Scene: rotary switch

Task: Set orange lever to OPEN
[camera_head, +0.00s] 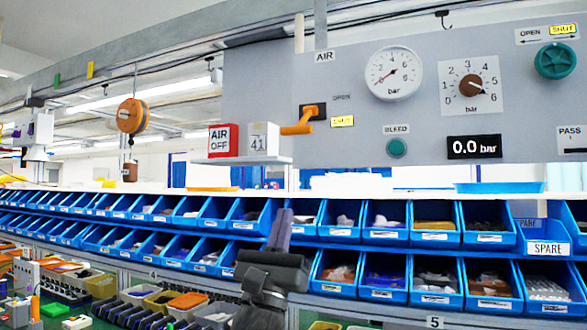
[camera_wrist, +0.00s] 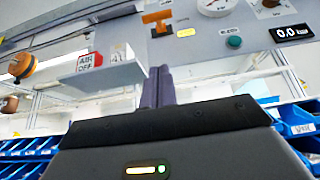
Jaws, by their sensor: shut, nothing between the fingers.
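The orange lever (camera_head: 300,124) is on the grey panel (camera_head: 270,90), left of the AIR gauge. Its handle runs down and left from a dark mount. An OPEN label (camera_head: 341,97) is up and right of the handle, with a yellow SHUT label (camera_head: 342,121) below it. The lever also shows at the top of the wrist view (camera_wrist: 158,18). My gripper (camera_head: 283,214) is in front of the blue bins, below the lever and apart from it. Its fingers (camera_wrist: 158,72) point up, shut and empty.
A small shelf (camera_head: 240,158) with a red AIR OFF block (camera_head: 223,140) and a white 41 block (camera_head: 263,138) juts out left of and below the lever. Rows of blue bins (camera_head: 335,218) lie below. The panel's front below the lever looks clear.

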